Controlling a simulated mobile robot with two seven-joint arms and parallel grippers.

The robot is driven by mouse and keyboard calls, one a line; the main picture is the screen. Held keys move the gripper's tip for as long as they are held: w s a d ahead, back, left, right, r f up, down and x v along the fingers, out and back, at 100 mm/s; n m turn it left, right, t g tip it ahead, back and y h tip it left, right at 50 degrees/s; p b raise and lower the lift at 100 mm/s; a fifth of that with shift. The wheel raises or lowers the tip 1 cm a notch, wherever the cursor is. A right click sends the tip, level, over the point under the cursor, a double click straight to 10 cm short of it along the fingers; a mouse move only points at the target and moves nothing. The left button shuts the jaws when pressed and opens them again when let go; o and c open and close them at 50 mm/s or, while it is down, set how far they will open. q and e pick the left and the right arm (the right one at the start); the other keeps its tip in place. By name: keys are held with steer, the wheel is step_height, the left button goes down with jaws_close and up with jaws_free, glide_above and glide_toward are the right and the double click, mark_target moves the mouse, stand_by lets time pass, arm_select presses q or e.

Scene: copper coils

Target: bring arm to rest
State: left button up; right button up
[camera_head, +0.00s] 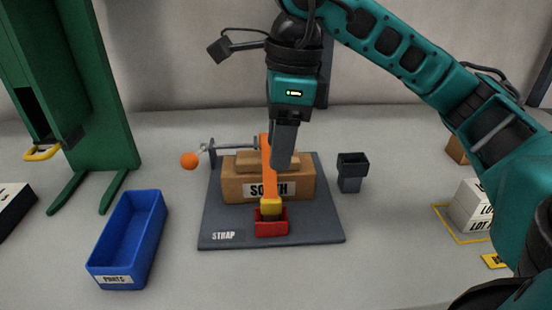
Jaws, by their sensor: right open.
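My right gripper (282,163) comes down from the top right and hangs above the cardboard box (234,185) labelled "SOUTH". It is open with nothing seen between its fingers, and one finger hides most of the other. An orange strap (266,185) runs over the box's front beside the gripper. It ends in a yellow piece (271,206) at a red holder (271,228). I cannot tell whether the gripper touches the strap or box. The box stands on a dark board (320,225) marked "STRAP". My left gripper is not in view.
A crank with an orange knob (189,160) is behind the box's left side. A dark holder (351,172) stands right of the board. A blue "PARTS" bin (128,240) and green stand (100,95) are left. White boxes (470,207) stand right. Bare table lies in front.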

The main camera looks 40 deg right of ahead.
steer(key=shift+r, duration=0.35)
stand_by(0.3)
